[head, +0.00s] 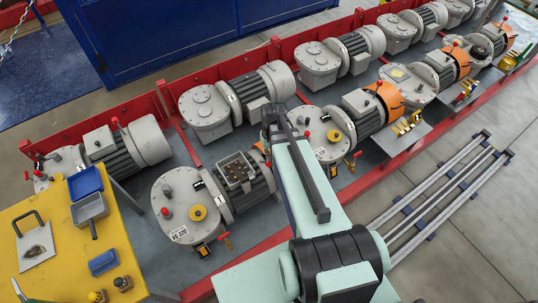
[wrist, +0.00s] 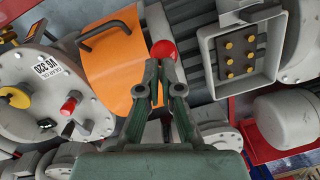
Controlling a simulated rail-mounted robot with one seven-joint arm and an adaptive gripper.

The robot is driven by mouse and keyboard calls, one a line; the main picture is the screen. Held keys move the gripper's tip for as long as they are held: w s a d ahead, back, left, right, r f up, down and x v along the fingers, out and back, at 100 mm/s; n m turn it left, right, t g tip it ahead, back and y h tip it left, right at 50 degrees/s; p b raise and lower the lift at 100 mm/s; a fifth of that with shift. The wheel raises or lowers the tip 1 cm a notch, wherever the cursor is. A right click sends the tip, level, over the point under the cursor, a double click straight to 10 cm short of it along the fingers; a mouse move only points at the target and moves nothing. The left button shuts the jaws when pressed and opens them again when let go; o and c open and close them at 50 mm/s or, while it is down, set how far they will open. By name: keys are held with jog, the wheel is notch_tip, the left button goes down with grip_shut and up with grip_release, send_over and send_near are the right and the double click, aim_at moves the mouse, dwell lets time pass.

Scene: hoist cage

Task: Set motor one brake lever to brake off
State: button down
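A red ball knob (wrist: 163,50) shows in the wrist view beside an orange cover (wrist: 108,62) with a black handle, at the end of a ribbed grey motor. It looks like the brake lever's knob; its shaft is hidden behind my fingers. The motor's terminal box (wrist: 238,58) with yellow bolts stands to the right. My gripper (wrist: 161,66) has its fingertips close together just below the knob, with a narrow gap between them; whether they grip the shaft is hidden. In the head view the near motor (head: 240,190) lies left of my arm, which covers my gripper.
Several more motors stand in the red-edged tray (head: 225,68). A yellow table (head: 70,262) is at lower left; open floor (head: 480,225) lies right.

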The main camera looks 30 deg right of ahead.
jog(key=shift+s+d+f, duration=0.1)
jog(key=shift+s+f, duration=0.15)
jog(key=shift+s, duration=0.1)
notch_tip(320, 180, up, 12)
jog(key=s+d+p, duration=0.1)
jog(key=d, duration=0.1)
jog(key=shift+s+p, duration=0.2)
jog(key=shift+p, duration=0.2)
jog(key=shift+f, duration=0.15)
jog(key=s+a+f+g, duration=0.1)
jog(key=s+a+f, duration=0.2)
jog(key=s+f, duration=0.35)
jog(key=s+a+f+g, duration=0.1)
jog(key=s+a+f, duration=0.25)
jog(key=f, duration=0.65)
jog(key=s+a+f+n+g, duration=0.1)
jog(key=s+a+f+g, duration=0.1)
jog(key=s+f, duration=0.3)
jog(key=s+a+f+n+g, duration=0.1)
jog(key=s+a+f, duration=0.3)
jog(key=s, duration=0.9)
jog(key=shift+f+g+h, duration=0.4)
jog(key=shift+f+g, duration=0.2)
jog(key=shift+f, duration=0.15)
